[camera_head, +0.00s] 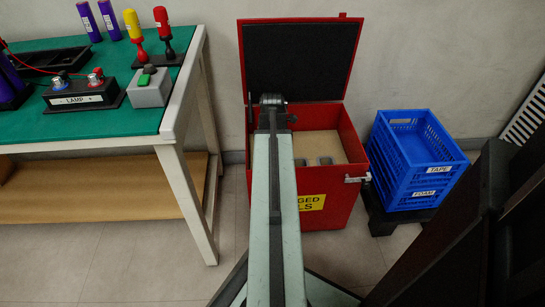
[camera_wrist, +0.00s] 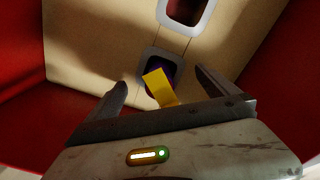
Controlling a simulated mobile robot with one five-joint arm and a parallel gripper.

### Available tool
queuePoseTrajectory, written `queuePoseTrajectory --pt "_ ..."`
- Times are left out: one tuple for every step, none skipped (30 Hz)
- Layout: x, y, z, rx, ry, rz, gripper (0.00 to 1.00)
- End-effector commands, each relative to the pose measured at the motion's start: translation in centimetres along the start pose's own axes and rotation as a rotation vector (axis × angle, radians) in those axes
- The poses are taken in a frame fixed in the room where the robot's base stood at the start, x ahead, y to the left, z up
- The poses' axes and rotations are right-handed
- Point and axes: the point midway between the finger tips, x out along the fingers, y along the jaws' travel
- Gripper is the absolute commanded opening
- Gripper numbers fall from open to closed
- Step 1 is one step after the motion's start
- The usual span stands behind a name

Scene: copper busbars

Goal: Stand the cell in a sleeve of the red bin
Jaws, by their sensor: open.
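The red bin (camera_head: 325,215) stands open on the floor, its lid raised against the wall. A beige insert (camera_head: 318,143) inside it has sleeves with pale rims. In the wrist view, a purple cell with a yellow tab (camera_wrist: 160,86) sits in the nearer sleeve (camera_wrist: 152,54), and only its top shows. Another sleeve (camera_wrist: 186,10) beyond it looks dark and empty. My gripper (camera_wrist: 161,78) is open inside the bin, with its fingers on either side of the cell and apart from it. In the head view my arm hides the gripper and part of the insert.
Blue crates (camera_head: 412,165) stand right of the bin. Red walls surround my gripper closely.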

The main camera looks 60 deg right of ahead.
Motion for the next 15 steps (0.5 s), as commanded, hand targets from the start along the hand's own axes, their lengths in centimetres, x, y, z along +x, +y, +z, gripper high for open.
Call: queuePoseTrajectory --pt "-0.5 0.0 0.0 0.000 0.000 0.000 0.98" --pt "-0.8 0.0 0.0 0.000 0.000 0.000 0.98" --pt "-1.2 0.0 0.0 0.000 0.000 0.000 0.98" --pt "-1.7 0.0 0.0 0.000 0.000 0.000 0.98" --pt "-2.1 0.0 0.0 0.000 0.000 0.000 0.98" --pt "-2.8 0.0 0.0 0.000 0.000 0.000 0.98" --pt "-3.4 0.1 0.0 0.000 0.000 0.000 0.98" --pt "-4.0 0.1 0.0 0.000 0.000 0.000 0.98" --pt "-4.8 0.1 0.0 0.000 0.000 0.000 0.98" --pt "-5.3 0.1 0.0 0.000 0.000 0.000 0.98" --pt "-5.9 0.1 0.0 0.000 0.000 0.000 0.98" --pt "-6.6 0.1 0.0 0.000 0.000 0.000 0.98" --pt "-7.0 0.1 0.0 0.000 0.000 0.000 0.98" --pt "-7.4 0.1 -0.1 0.000 0.000 0.000 0.98" --pt "-7.8 0.1 -0.1 0.000 0.000 0.000 0.98"
